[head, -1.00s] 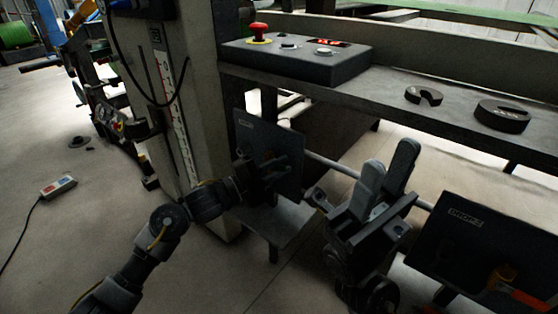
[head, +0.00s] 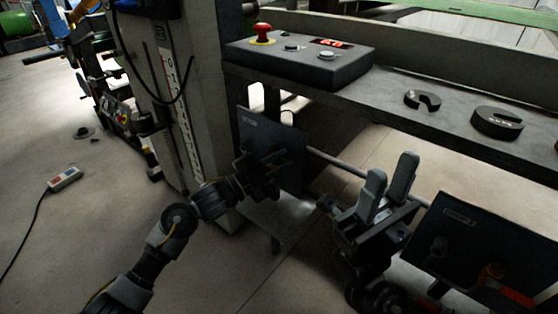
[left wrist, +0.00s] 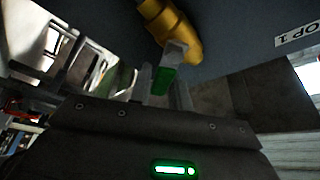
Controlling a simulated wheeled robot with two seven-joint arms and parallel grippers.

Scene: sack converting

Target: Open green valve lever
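My left gripper (head: 274,164) is at the face of the left dark panel (head: 272,135). In the left wrist view, a yellow valve body (left wrist: 170,22) sticks out from this panel, with a grey stem below it. The green lever (left wrist: 162,80) hangs there between the fingers of my left gripper (left wrist: 162,86). The fingers look apart, one on each side of the lever; contact is hard to judge. My right gripper (head: 388,178) is open and empty, fingers upward, left of the right panel (head: 470,240).
A dark control box (head: 300,65) with a red button (head: 262,31) stands on the frame above. Two dark slotted weights (head: 498,122) lie on the shelf. A grey pipe (head: 335,162) joins the panels. An orange handle (head: 493,271) is on the right panel.

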